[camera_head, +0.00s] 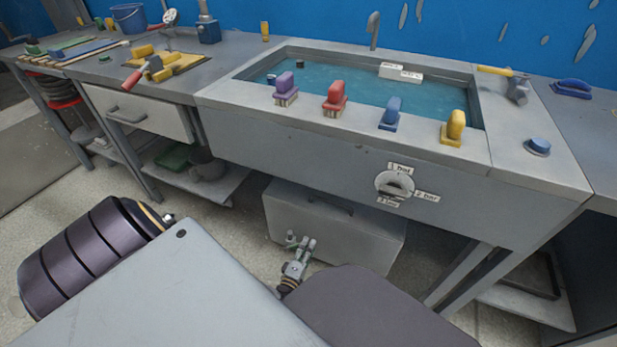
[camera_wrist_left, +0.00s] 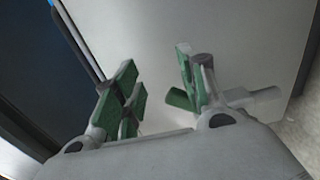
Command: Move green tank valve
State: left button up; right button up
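The green tank valve appears in the left wrist view as a short green bar (camera_wrist_left: 180,99) beyond my right-hand finger in that picture. A pale grey piece (camera_wrist_left: 262,95) shows on that finger's other side; I cannot tell whether they are one part. My left gripper (camera_wrist_left: 160,88) is open, with green pads and an empty gap. In the head view my left gripper (camera_head: 301,243) is small, in front of the grey tank box (camera_head: 345,232) under the sink. There I cannot separate the valve from the fingers, nor tell whether they touch it. My right gripper is out of view.
The water-filled sink (camera_head: 225,95) overhangs the box. Its front carries a labelled dial (camera_head: 394,185). Purple (camera_head: 286,86), red (camera_head: 335,96), blue (camera_head: 390,112) and yellow (camera_head: 454,127) brushes stand on its front rim. A shelf (camera_head: 190,180) is at left and slanted legs (camera_head: 462,278) at right.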

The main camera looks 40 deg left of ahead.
pick_arm(q)
jog(key=p+v, duration=0.4)
jog(key=v, duration=1.1)
jog(key=shift+p, duration=0.4)
dwell(1.8)
dwell(0.5)
